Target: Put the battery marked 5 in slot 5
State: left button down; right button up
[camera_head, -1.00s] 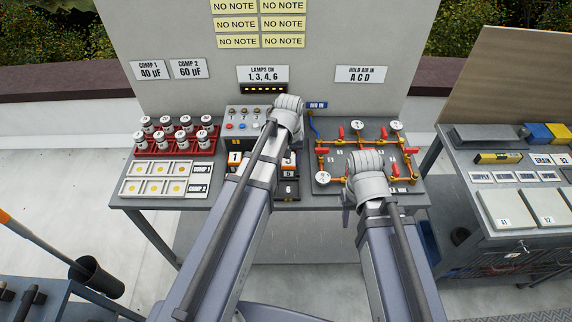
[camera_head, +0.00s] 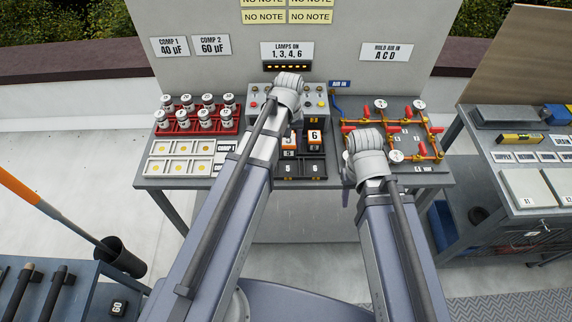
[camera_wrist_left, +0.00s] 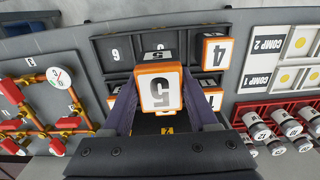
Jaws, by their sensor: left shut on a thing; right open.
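The battery marked 5 (camera_wrist_left: 160,90) is a white block with an orange rim. My left gripper (camera_wrist_left: 160,104) is shut on it, with one finger on each side, above the black slot tray (camera_wrist_left: 98,52). In the head view the slot labels 5 (camera_head: 287,169) and 6 (camera_head: 312,168) show at the tray's front, and both slots look empty. A battery marked 6 (camera_head: 314,137) shows at the right of the tray. The left fingertips are hidden in the head view. My right gripper (camera_head: 348,186) is open, partly hidden.
A panel with red valves and gauges (camera_head: 405,128) stands right of the tray. A red rack of capacitors (camera_head: 198,128) and white compartment trays (camera_head: 180,167) are at the left. A grey button box (camera_head: 320,92) is behind the tray. A second bench is at the right.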

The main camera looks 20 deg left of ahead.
aim_at(288, 153)
pick_arm(q)
notch_tip(288, 153, down, 6)
jog(key=b, duration=0.4)
jog(key=shift+a+r+b, duration=0.1)
jog(key=shift+r+b, duration=0.15)
jog(key=shift+b, duration=0.1)
notch_tip(288, 153, down, 4)
jog(key=b, duration=0.3)
jog(key=shift+r+b, duration=0.15)
jog(key=shift+b, duration=0.2)
jog(key=shift+c, duration=0.9)
grip_release()
notch_tip(288, 153, up, 12)
jog(key=p, duration=1.2)
jog(key=s+d+m+y, duration=0.1)
jog(key=s+d+m, duration=0.6)
jog(key=s+d, duration=0.3)
jog(key=s, duration=0.4)
jog(key=shift+s+d, duration=0.2)
jog(key=shift+d, duration=0.05)
